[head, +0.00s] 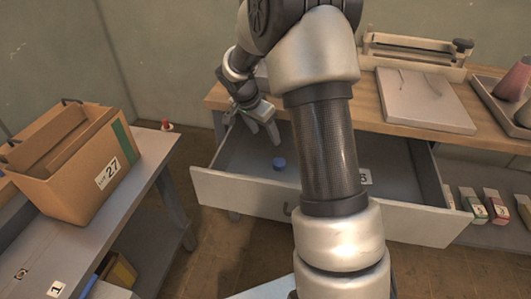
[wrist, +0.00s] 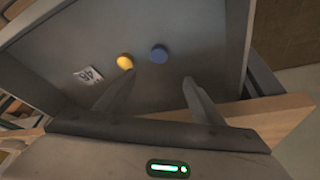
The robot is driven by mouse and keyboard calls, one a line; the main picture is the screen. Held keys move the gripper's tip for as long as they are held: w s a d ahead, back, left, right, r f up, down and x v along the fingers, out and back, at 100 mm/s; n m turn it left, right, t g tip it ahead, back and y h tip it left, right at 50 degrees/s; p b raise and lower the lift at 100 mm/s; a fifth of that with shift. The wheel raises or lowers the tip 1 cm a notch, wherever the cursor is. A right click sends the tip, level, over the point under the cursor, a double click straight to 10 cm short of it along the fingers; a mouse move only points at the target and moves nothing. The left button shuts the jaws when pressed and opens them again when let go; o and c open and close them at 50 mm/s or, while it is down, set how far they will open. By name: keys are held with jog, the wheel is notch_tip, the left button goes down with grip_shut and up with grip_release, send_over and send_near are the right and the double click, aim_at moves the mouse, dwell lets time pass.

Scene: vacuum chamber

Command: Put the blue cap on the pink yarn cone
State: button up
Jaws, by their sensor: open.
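The blue cap (head: 279,164) lies on the floor of the open drawer (head: 240,193), and it also shows in the wrist view (wrist: 158,54) beyond my fingertips. My gripper (head: 255,130) is open and empty, over the back left part of the drawer. In the wrist view my gripper (wrist: 160,78) has its fingers spread, with the cap ahead of the gap and not between them. The pink yarn cone (head: 514,80) stands at the far right of the wooden bench, partly cut off by the picture edge.
A cardboard box (head: 75,165) stands on the left table.

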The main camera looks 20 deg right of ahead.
jog(key=b, duration=0.2)
send_near(279, 162)
jog(key=shift+w+d+f, duration=0.1)
jog(key=shift+w+f, duration=0.05)
jog(key=shift+f, duration=0.4)
jog(key=shift+w+f, duration=0.15)
jog(key=shift+f, duration=0.35)
jog(key=shift+d+b+x, duration=0.15)
jog(key=shift+b+x, duration=0.25)
jog(key=shift+x, duration=1.2)
jog(key=shift+d+b+x, duration=0.1)
jog(key=shift+b+x, duration=0.3)
jog(key=shift+x, duration=1.2)
jog(key=shift+s+r, duration=0.1)
jog(key=shift+r, duration=0.05)
jog(key=c, duration=1.1)
